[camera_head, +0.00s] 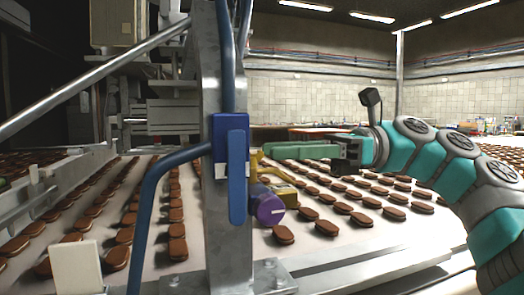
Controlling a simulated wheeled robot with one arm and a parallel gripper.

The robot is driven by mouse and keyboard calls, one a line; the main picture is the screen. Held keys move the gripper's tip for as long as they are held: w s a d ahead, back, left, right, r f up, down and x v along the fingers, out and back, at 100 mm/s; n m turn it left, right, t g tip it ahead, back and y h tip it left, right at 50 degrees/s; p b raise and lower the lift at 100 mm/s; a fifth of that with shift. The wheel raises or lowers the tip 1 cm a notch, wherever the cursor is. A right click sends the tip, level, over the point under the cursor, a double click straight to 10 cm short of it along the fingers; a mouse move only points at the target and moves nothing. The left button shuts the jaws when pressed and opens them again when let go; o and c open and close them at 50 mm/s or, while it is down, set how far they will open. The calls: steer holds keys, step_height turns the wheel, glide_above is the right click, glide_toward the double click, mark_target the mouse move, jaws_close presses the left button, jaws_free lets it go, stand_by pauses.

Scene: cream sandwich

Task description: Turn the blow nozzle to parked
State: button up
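A blue block (230,139) with a long blue handle (238,190) hanging straight down is fixed to the grey upright post. Blue hoses run into it from above and from the lower left. Just right of it is a yellow fitting (284,190) with a purple round-ended knob (267,206). No label shows which part is the blow nozzle, and I cannot tell its setting. My gripper (272,150) has green fingers pointing left, just above and right of the yellow fitting. I see no object held. The fingers overlap in this view, so their gap is hidden.
A wide pale conveyor (350,250) carries rows of brown biscuits on both sides of the grey post (225,255). A diagonal metal bar (90,80) crosses the upper left. A white block (77,267) stands at the lower left. Open air lies above the belt at right.

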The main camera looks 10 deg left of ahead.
mark_target(263, 151)
steer(key=shift+x, duration=1.8)
jaws_close()
